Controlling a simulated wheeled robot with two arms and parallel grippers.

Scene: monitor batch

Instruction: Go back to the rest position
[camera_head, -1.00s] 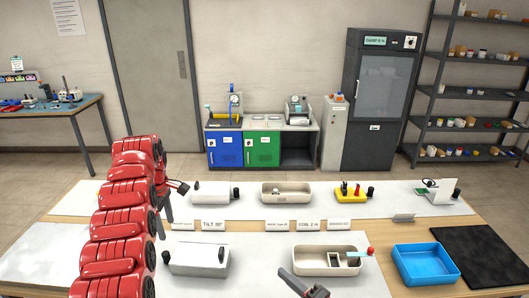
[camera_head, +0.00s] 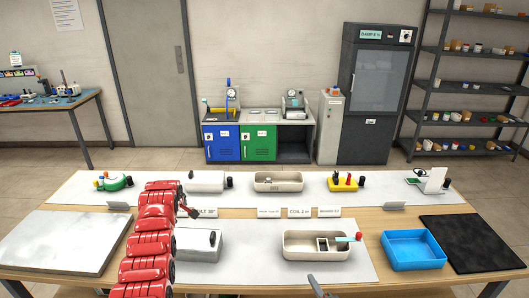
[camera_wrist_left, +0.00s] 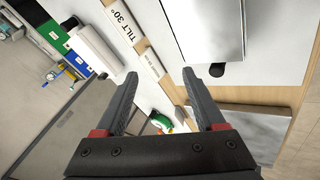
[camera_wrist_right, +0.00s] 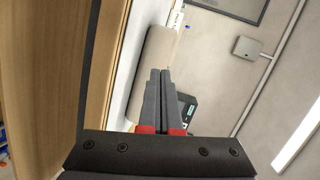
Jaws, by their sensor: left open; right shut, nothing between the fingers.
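My left arm, red, rises from the bottom of the head view. Its gripper (camera_head: 188,206) hangs over the table beside the TILT sign, near a grey block (camera_head: 200,244). In the left wrist view the two fingers (camera_wrist_left: 160,74) are spread with nothing between them. My right gripper (camera_head: 317,286) shows only as a grey tip at the bottom edge of the head view, in front of the cream tray. In the right wrist view its fingers (camera_wrist_right: 160,72) are together and empty. Neither gripper visibly touches anything.
The table (camera_head: 395,270) carries a cream tray (camera_head: 290,252) with parts, a blue tray (camera_head: 413,262), a black mat (camera_head: 480,246) and a grey plate (camera_head: 65,240). Along the back are a green round device (camera_head: 116,183), a cream bin (camera_head: 278,188) and a yellow holder (camera_head: 342,187).

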